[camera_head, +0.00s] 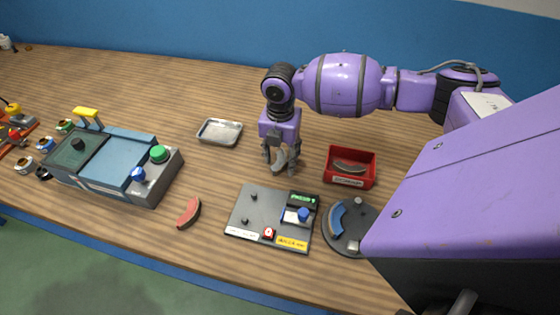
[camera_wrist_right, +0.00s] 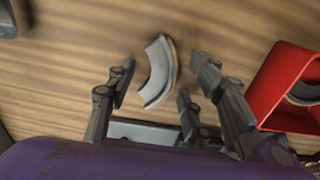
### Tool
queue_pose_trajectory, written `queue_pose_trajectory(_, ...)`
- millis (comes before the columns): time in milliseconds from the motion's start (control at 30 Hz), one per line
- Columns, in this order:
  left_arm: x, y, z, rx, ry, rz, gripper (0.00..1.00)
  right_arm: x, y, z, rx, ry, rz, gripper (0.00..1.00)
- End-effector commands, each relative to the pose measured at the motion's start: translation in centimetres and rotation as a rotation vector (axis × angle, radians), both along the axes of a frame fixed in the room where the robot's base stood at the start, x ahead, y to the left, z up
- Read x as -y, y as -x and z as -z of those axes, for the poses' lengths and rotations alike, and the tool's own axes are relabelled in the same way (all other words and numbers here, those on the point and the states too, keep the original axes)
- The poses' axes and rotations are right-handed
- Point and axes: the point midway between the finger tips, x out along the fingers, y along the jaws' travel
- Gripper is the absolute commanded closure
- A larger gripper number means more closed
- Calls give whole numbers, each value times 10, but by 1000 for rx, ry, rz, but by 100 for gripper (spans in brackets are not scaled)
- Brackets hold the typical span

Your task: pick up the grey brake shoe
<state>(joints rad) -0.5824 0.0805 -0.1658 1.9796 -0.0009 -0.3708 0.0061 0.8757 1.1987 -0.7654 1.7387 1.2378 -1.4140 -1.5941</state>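The grey brake shoe (camera_head: 281,158) is a small curved piece lying on the wooden table, partly hidden by the fingers in the head view. In the right wrist view the grey brake shoe (camera_wrist_right: 157,74) shows whole, with bare table around it. My right gripper (camera_head: 280,164) points down over it with its fingers apart. In the right wrist view the fingers of the right gripper (camera_wrist_right: 165,66) stand on both sides of the shoe, with gaps, and hold nothing. My left gripper is not in view.
A red bin (camera_head: 350,182) with a curved piece inside stands close to the right. A metal tray (camera_head: 219,132) lies to the left. A dark plate with knobs (camera_head: 250,226), a round dark disc (camera_head: 351,246) and a reddish shoe (camera_head: 188,212) lie nearer the front. A blue-grey machine (camera_head: 115,170) stands left.

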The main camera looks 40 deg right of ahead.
Motion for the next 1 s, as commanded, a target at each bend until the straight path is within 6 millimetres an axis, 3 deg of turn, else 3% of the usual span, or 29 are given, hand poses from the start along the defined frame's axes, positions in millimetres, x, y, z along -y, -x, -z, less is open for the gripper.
queue_pose_trajectory(33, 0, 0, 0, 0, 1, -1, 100, 0, 0, 0, 0, 0, 0, 63)
queue_pose_trajectory(333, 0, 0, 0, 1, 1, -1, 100, 0, 0, 0, 0, 0, 0, 100)
queue_pose_trajectory(733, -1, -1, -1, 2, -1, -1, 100, 0, -1, -6, 2, -1, -1, 100)
queue_pose_trajectory(1000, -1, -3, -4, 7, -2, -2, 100, -2, 4, -38, 2, 0, -3, 100)
